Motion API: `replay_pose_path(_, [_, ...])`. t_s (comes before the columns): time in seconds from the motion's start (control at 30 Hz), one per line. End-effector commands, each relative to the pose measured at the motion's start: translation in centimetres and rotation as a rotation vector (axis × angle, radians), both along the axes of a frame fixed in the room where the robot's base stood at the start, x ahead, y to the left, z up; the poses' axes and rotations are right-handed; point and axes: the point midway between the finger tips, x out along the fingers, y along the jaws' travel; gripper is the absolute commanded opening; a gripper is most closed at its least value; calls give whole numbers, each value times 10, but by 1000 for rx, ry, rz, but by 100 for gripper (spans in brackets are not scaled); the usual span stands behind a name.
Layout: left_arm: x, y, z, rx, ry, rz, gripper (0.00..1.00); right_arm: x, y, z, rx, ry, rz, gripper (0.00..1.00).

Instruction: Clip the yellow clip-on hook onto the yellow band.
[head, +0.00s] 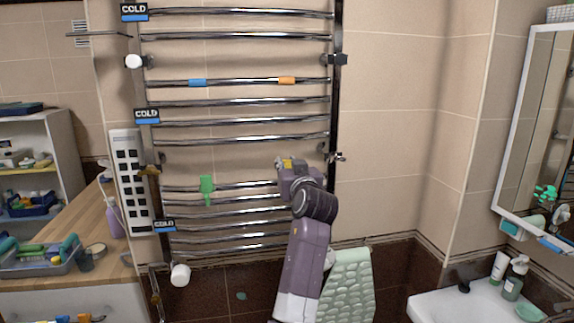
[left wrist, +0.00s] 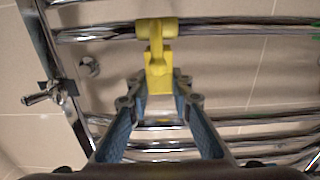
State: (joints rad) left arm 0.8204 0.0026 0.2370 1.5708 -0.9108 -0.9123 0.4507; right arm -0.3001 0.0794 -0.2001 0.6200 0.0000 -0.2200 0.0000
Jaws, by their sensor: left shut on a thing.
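The yellow clip-on hook (left wrist: 158,78) is between the two fingers of my left gripper (left wrist: 159,100), which is shut on it. The hook's narrow upper part reaches to the yellow band (left wrist: 141,29) on a chrome rail and overlaps it in the left wrist view. I cannot tell whether the clip is snapped around the band or only against it. In the head view my left gripper (head: 287,166) is in front of the lower rails near the right upright, with a little yellow at its tip. My right gripper is not in view.
A green hook (head: 207,187) hangs on a lower rail to the left. Blue (head: 198,83) and orange (head: 287,80) bands are on a higher rail. A valve (head: 337,157) is just right of my gripper.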

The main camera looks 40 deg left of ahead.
Motion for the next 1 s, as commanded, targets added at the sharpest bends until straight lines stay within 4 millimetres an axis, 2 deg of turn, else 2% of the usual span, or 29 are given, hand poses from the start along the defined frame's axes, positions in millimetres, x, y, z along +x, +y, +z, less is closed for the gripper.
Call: replay_pose_path(1.0, [0,0,-18,0,0,0,0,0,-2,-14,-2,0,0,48])
